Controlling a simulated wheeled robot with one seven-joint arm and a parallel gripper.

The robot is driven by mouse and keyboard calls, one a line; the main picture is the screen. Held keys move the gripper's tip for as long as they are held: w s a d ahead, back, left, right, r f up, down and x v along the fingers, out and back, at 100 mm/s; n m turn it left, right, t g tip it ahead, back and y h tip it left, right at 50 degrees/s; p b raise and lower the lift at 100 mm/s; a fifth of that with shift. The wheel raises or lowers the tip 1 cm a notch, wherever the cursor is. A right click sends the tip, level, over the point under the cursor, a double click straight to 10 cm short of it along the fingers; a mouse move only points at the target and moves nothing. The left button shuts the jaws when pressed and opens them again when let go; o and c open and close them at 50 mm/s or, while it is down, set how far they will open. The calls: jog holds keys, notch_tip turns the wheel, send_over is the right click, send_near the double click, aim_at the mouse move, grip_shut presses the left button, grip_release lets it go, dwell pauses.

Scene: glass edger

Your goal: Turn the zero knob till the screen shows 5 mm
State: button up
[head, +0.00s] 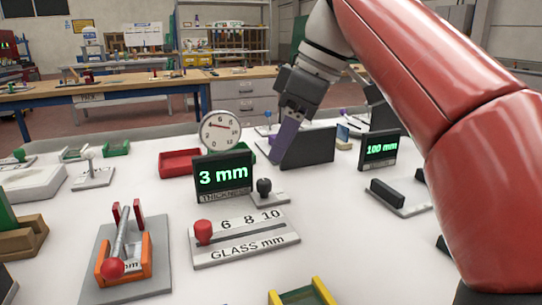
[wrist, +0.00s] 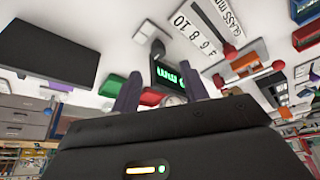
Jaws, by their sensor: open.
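The screen (head: 223,176) reads 3 mm in green, with a partly hidden label below that looks like THICKNESS. A dark round-topped knob (head: 264,187) stands on a small grey plate right of the screen; I take it as the zero knob, though no label is legible. In the wrist view the knob (wrist: 158,47) and the inverted screen (wrist: 164,74) lie beyond the fingers. My gripper (head: 277,156) has purple fingers and hangs above and behind the knob, apart from it. In the wrist view my gripper (wrist: 158,88) is open with nothing held.
A GLASS mm slider plate (head: 245,245) with a red knob (head: 203,230) lies in front. A dial gauge (head: 220,131) rises behind the screen. A dark panel (head: 308,147) stands behind the knob. A 100 mm screen (head: 379,149) is at right. An orange clamp (head: 125,258) is at front left.

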aim_at(264, 181)
jog(key=b+x, duration=0.2)
jog(key=x, duration=0.5)
jog(key=shift+w+a+f, duration=0.15)
jog(key=shift+a+f, duration=0.05)
jog(key=shift+f, duration=0.1)
grip_shut()
